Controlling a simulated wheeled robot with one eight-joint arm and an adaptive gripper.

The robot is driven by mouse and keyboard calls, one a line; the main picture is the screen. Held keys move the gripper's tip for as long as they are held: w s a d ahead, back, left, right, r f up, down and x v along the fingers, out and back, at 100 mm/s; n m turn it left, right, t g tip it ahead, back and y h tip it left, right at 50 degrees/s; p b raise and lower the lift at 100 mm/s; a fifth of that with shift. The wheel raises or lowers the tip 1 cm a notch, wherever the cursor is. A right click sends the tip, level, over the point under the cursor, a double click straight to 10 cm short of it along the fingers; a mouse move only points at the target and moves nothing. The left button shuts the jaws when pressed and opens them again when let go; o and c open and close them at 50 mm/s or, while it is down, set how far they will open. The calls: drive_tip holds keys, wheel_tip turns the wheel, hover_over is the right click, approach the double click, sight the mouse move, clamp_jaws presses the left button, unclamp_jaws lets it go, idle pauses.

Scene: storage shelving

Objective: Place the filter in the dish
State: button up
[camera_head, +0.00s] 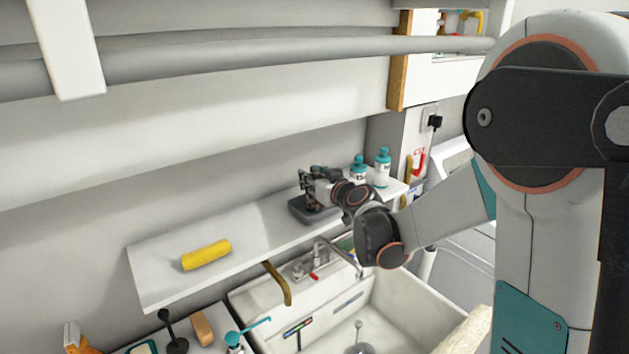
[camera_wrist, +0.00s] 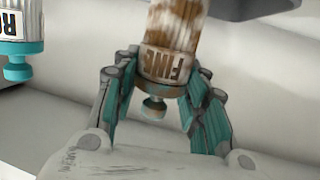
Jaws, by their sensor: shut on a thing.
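The filter (camera_wrist: 172,45) is a brown and white cylinder labelled "FINE" with a small knob at its near end. It sits between the teal-padded fingers of my gripper (camera_wrist: 163,75), which is shut on it. In the head view my gripper (camera_head: 308,182) is over the shelf, just above the dark grey dish (camera_head: 298,212). The filter cannot be made out there. In the wrist view a dark grey edge (camera_wrist: 248,9) at the top right may be the dish. I cannot tell whether the filter touches the dish.
Two white bottles with teal caps (camera_head: 383,168) stand right of my gripper; one labelled bottle (camera_wrist: 20,35) shows in the wrist view. A yellow roll (camera_head: 206,255) lies on the shelf (camera_head: 160,280) at left. A sink (camera_head: 400,305) is below. The shelf between roll and dish is clear.

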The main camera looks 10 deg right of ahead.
drive_tip(key=o, duration=1.2)
drive_tip(key=shift+c, duration=0.2)
drive_tip(key=shift+s+r, duration=0.1)
drive_tip(key=shift+r, duration=0.05)
drive_tip(key=p+v, duration=0.2)
drive_tip(key=v, duration=1)
